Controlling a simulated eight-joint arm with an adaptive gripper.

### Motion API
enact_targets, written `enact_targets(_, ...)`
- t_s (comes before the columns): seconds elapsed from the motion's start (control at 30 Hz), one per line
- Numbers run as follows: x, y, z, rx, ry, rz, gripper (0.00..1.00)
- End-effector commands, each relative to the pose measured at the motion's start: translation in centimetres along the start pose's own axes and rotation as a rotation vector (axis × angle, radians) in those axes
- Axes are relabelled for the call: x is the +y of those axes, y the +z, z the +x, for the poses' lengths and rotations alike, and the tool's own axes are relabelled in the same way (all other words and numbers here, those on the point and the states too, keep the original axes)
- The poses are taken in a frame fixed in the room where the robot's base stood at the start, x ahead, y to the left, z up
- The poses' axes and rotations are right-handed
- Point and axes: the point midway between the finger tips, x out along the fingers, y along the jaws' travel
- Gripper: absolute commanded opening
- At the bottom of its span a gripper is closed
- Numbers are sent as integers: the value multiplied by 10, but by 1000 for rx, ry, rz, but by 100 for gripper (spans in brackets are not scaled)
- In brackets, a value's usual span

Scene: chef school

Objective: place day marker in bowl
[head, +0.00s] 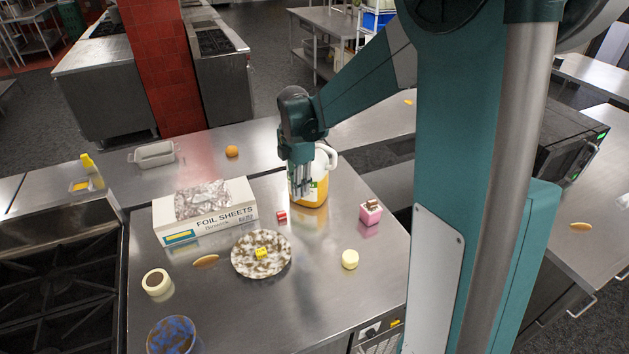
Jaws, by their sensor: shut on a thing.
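My gripper (303,192) points down above the middle of the counter, in front of a white-and-orange jug (321,187). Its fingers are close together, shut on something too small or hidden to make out. No thing is clearly recognisable as the day marker. A small red block with white on it (281,216) lies on the counter, below and left of the fingers. A small yellow block with dark marks (261,253) sits on a speckled shallow dish (243,265). A blue-patterned bowl (171,335) stands at the front left, partly cut off by the frame edge.
A foil sheets box (206,214) stands at the left. A tape-like ring (156,282), a tan oval piece (206,261), a pale yellow round thing (350,259) and a pink box (371,212) stand around the dish. A stove (55,290) adjoins the left.

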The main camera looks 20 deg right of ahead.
Motion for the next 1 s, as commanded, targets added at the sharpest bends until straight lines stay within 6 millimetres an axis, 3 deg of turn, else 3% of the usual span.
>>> enact_targets(0.5, 3, -128, 6, 0, 0, -304, 7)
enact_targets(1.0, -17, -245, 12, 0, 0, -592, 7)
